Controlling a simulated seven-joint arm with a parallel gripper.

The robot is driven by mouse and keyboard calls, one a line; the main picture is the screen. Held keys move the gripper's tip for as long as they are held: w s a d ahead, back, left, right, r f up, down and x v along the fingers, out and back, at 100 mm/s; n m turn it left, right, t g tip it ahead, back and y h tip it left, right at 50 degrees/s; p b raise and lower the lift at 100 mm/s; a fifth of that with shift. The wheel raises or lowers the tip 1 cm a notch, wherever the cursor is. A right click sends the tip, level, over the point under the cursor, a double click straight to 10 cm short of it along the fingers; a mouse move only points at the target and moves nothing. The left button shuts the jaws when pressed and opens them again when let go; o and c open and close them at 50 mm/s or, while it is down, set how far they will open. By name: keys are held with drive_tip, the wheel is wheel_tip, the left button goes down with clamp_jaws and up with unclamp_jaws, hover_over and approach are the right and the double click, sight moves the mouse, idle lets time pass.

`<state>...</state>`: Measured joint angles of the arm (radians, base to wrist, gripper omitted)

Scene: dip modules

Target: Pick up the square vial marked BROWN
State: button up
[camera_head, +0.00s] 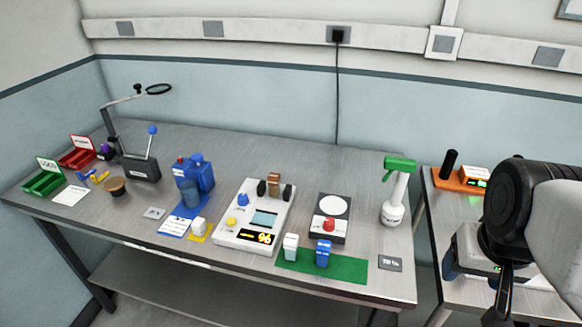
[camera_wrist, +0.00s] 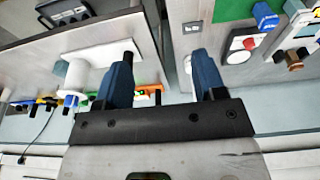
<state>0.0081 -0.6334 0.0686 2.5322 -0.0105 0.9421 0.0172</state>
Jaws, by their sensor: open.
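A brown block-shaped piece (camera_head: 274,184) stands at the back of the white device (camera_head: 256,215), between two dark round parts. It also shows at the right edge of the wrist view (camera_wrist: 293,62). A white vial-like piece (camera_head: 290,246) and a blue one (camera_head: 323,254) stand on the green mat (camera_head: 350,269). Another whitish piece (camera_head: 199,228) stands on a yellow patch. Their markings are too small to read, so I cannot tell which says BROWN. My gripper (camera_wrist: 162,65) is open and empty, right of the main bench and far from these pieces.
A white spray bottle with a green top (camera_head: 396,195) stands near the bench's right end. A black pad with a red button (camera_head: 329,222) is beside the device. A blue container (camera_head: 194,180) stands to its left. A gap separates the side table with an orange stand (camera_head: 455,184).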

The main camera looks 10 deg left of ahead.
drive_tip(key=m+g+y, duration=0.3)
drive_tip(key=m+y, duration=1)
drive_tip(key=m, duration=0.4)
approach(279, 180)
drive_tip(key=s+a+f, duration=0.1)
drive_tip(key=a+f, duration=0.1)
drive_tip(key=a, duration=0.1)
drive_tip(key=shift+w+a+f+m+y, duration=0.15)
drive_tip(key=shift+w+a+m+y, duration=0.2)
drive_tip(key=shift+w+m+y, duration=0.05)
drive_tip(key=shift+a+f, duration=0.25)
drive_tip(key=shift+a, duration=0.3)
